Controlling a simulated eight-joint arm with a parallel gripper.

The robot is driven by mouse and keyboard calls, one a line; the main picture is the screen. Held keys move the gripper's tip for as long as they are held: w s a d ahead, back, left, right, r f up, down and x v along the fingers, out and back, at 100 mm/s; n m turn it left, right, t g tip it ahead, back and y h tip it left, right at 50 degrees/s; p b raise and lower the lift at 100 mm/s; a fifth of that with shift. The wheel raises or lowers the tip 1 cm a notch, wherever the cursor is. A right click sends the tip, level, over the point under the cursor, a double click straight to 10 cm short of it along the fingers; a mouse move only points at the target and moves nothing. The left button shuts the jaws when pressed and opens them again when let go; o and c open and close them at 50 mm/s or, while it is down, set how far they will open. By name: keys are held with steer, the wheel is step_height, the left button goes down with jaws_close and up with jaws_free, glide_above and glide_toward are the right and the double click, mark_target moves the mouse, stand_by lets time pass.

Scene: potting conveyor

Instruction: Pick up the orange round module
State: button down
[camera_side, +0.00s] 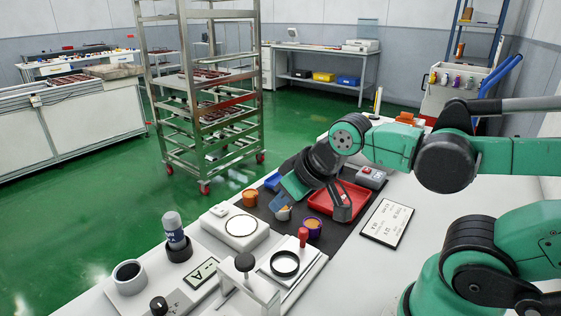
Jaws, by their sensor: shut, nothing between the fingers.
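The orange round module (250,198) stands on the dark mat at its left side, next to the blue items. A purple round piece with an orange-brown top (313,227) stands further right, and a small grey and orange piece (284,213) lies between them. My dark wrist hides part of the tray and mat.
A white fixture with a round ring (241,226) is left of the mat (330,249). A printed card (387,223) lies at the right.

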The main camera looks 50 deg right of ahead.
steer(key=c, duration=1.5)
jaws_free()
steer(key=o, duration=1.3)
